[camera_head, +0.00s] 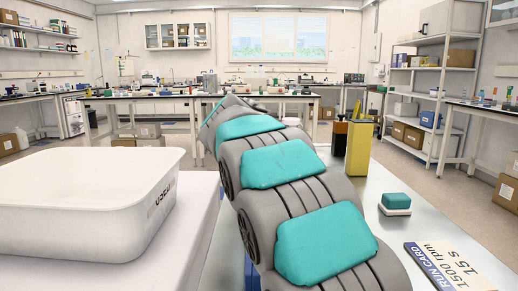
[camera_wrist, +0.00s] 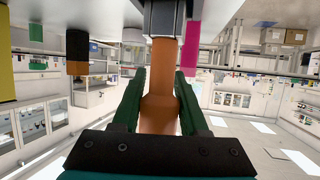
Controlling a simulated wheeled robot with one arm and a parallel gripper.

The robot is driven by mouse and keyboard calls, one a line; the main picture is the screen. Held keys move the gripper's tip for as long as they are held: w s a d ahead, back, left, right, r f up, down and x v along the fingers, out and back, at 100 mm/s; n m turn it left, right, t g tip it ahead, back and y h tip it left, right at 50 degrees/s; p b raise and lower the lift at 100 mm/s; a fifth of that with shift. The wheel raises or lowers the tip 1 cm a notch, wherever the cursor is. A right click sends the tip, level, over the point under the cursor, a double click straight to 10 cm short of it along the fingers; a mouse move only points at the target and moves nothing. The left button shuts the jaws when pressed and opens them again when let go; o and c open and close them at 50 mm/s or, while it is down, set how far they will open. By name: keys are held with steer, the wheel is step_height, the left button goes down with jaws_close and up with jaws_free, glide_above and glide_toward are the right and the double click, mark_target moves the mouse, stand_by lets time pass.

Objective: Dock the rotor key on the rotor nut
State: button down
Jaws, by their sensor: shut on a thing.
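My gripper (camera_wrist: 160,78) shows in the wrist view with its green fingers on either side of an orange-brown handle, which I take to be the rotor key (camera_wrist: 160,115). The handle runs from the jaws up to a dark grey metal piece (camera_wrist: 163,18) at the top edge. I cannot tell whether that piece is the key's own head or something it meets. The rotor nut is not seen in either view. In the head view my grey and teal arm fills the middle and hides the gripper, the key and whatever lies beyond.
A white bin marked USED (camera_head: 95,222) stands at left. On the bench at right are a yellow holder (camera_head: 359,148), an orange-and-black item (camera_head: 340,137), a green-and-white block (camera_head: 395,203) and a run card (camera_head: 450,268).

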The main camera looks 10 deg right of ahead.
step_height(320, 180, up, 7)
stand_by(0.3)
steer(key=shift+s+d, duration=0.1)
steer(key=shift+d, duration=0.05)
